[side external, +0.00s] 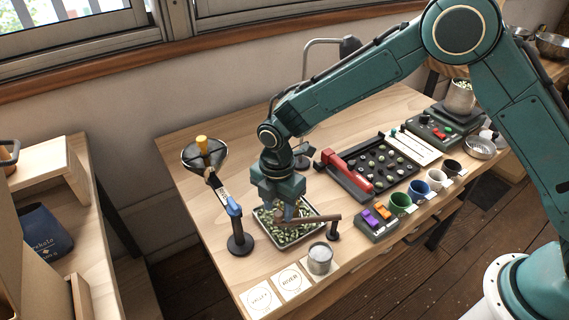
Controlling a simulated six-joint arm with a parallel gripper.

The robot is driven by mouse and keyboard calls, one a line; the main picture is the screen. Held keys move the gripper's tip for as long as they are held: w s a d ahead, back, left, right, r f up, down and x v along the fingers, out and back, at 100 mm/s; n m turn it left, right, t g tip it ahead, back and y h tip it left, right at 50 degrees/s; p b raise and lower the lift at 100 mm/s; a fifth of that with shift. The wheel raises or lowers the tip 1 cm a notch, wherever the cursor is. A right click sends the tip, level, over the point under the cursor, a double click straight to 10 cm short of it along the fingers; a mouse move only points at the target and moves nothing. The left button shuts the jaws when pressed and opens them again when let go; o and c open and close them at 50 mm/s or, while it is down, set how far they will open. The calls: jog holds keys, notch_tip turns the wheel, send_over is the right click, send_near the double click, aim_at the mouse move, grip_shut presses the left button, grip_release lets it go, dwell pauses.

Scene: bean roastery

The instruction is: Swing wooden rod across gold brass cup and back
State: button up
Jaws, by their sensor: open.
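The wooden rod (320,218) is brown and roughly level. Its right end is at a short black post (334,234), and its left part runs over the tray of green beans. My gripper (289,216) is open, pointing down over the tray at the rod's left end. I cannot tell whether the fingers straddle or touch the rod. A small metal cup (320,262) with pale contents stands in front of the rod; it looks silvery grey. I cannot make out a clearly gold brass cup near the rod.
The bean tray (264,234) lies under my gripper. Printed cards (291,282) lie at front. Purple-and-orange buttons (377,221), coloured cups (418,190) and a red-handled board (347,173) are at right.

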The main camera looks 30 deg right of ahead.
notch_tip(320, 180, up, 13)
jog(key=shift+f, duration=0.2)
dwell(0.3)
jog(key=s+d+r+m+t, duration=0.3)
jog(key=s+d+r+m, duration=0.8)
jog(key=d+r, duration=0.35)
jog(key=s+d+m+t, duration=0.1)
jog(key=s+d+m, duration=0.3)
jog(key=s, duration=0.4)
jog(key=s+d+m+t, duration=0.1)
jog(key=s+d+m, duration=0.4)
jog(key=s+m, duration=0.2)
jog(key=shift+s+d+f+t, duration=0.15)
jog(key=shift+s+f+t, duration=0.15)
jog(key=shift+s, duration=0.2)
jog(key=shift+w+r, duration=0.1)
